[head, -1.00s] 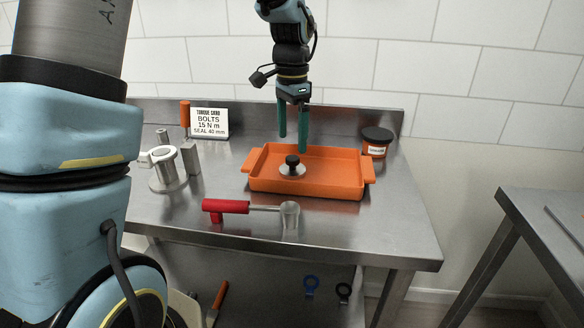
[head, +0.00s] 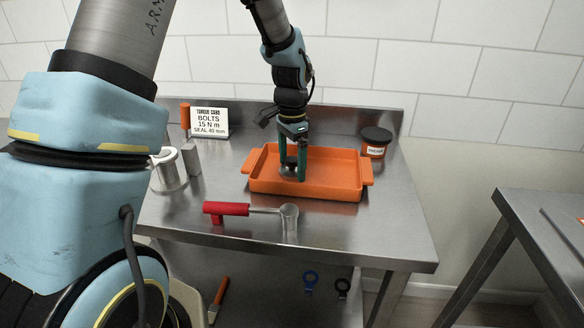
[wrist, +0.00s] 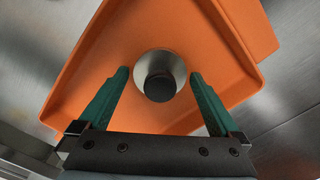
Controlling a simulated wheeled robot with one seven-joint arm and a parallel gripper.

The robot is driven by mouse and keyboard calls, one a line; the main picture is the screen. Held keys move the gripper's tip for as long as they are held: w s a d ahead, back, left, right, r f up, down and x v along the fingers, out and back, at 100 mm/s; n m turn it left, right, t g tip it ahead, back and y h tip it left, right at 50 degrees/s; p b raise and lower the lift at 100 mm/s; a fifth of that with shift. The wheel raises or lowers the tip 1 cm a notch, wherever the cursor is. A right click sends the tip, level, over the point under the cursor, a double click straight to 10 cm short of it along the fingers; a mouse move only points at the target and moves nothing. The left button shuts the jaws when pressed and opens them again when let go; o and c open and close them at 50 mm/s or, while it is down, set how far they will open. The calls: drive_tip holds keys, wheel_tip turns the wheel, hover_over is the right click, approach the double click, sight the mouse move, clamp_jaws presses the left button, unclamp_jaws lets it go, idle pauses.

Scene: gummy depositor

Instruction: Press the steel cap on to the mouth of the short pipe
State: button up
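The steel cap (wrist: 160,76) is a round disc with a black knob, lying knob up in the orange tray (head: 335,189). In the head view the cap is mostly hidden by my fingers. My gripper (head: 292,174) points down over the tray, with its green fingers on both sides of the cap. In the wrist view the gripper (wrist: 160,74) is open, with gaps between each finger and the knob. The short pipe (head: 290,228) stands near the bench's front edge, at the end of a thin rod from a red handle (head: 226,208).
A black-lidded jar (head: 375,142) stands right of the tray. Steel parts (head: 168,170), a torque card (head: 210,122) and an orange-handled tool (head: 185,115) are at the left. The bench (head: 375,235) is clear at the front right. A second table (head: 530,218) stands further right.

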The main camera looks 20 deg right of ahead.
sight(292, 159)
drive_tip(key=c, duration=1.2)
drive_tip(key=shift+r, duration=0.1)
wheel_tip(292, 159, up, 10)
drive_tip(key=shift+f+b, duration=0.1)
drive_tip(key=shift+b, duration=0.95)
drive_tip(key=o, duration=1)
drive_tip(key=shift+c, duration=0.2)
clamp_jaws()
